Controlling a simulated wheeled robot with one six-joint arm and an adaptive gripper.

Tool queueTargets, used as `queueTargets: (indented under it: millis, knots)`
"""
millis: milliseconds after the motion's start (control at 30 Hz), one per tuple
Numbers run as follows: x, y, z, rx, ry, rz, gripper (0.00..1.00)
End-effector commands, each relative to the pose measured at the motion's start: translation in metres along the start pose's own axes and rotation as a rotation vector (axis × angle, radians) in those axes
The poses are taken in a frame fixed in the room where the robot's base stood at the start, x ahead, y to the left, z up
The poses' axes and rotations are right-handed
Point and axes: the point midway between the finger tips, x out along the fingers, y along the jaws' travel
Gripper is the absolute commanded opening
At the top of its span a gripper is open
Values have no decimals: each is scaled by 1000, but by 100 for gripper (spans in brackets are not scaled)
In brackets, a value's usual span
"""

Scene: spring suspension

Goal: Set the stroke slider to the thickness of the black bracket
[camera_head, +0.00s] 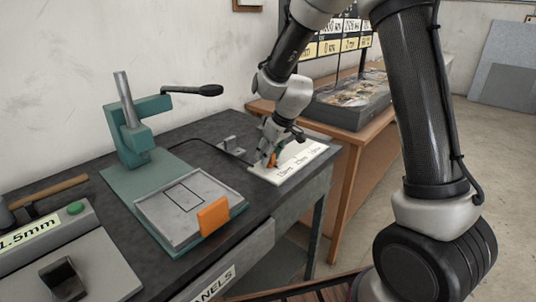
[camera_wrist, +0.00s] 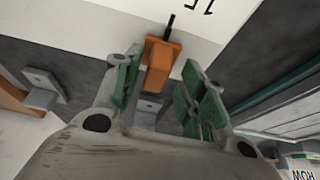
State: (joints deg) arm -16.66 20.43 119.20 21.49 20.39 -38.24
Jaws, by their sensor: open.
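The stroke slider is an orange block with a black pointer; in the wrist view the slider (camera_wrist: 162,62) stands between my fingers, its pointer on the white scale plate near a partly cut-off mark. My gripper (camera_wrist: 163,85) is open around it, with green finger pads on both sides; contact is unclear. In the head view my gripper (camera_head: 270,157) is down at the left part of the scale plate (camera_head: 312,158), largely hiding the slider; the scale marks are too small to read surely. A black bracket (camera_head: 62,280) sits on a grey device whose display (camera_head: 30,234) reads 1.5mm.
A green lever press (camera_head: 140,150) stands at the left, with a grey plate (camera_head: 190,208) and an orange block (camera_head: 213,216) in front. Small metal brackets (camera_wrist: 40,88) lie near the slider. A wooden table with a dark tray (camera_head: 350,103) stands behind right.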

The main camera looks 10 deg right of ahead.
Motion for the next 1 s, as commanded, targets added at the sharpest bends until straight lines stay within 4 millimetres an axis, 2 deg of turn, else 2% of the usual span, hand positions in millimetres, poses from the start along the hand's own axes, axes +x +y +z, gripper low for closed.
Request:
queueTargets:
  millis: [167, 400, 533, 700, 1000]
  knots:
    - [-28, 0, -1, -1, 4, 2, 41]
    - [-82, 0, -1, -1, 5, 2, 41]
    - [-103, -1, -1, 0, 3, 0, 41]
    - [-116, -1, 0, -1, 1, 0, 41]
    - [-117, -1, 0, 1, 0, 0, 41]
